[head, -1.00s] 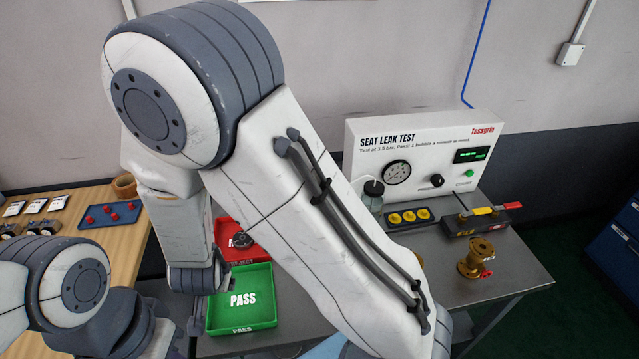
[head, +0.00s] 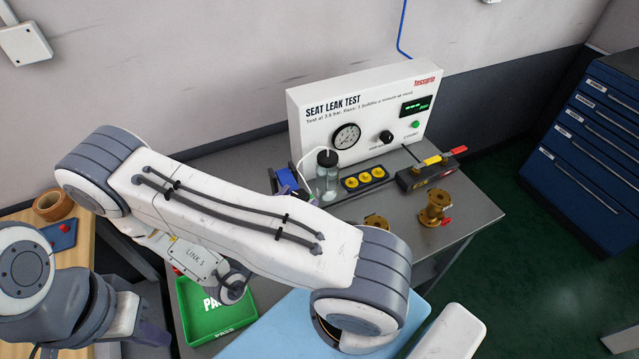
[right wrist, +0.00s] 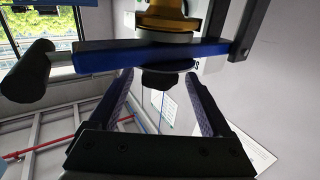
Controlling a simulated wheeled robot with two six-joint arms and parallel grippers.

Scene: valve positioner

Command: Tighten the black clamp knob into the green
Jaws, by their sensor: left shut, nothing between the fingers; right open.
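The black clamp knob (right wrist: 158,81) shows in the right wrist view, under a blue clamp bar (right wrist: 120,58) with a brass part above it. My right gripper (right wrist: 165,85) is open, its fingers on either side of the knob in the picture; I cannot tell whether they touch it. In the head view a blue piece (head: 288,180) beside the glass jar seems to be the clamp, with my right gripper mostly hidden behind my own arm. My left gripper (head: 150,335) is low at the left, shut and empty. No green marking on the clamp is visible.
The white seat leak test panel (head: 365,115) stands at the back. In front are the glass jar (head: 328,180), a black tray of yellow parts (head: 364,179) and a brass valve (head: 437,208). A green PASS tray (head: 215,320) is at the front left.

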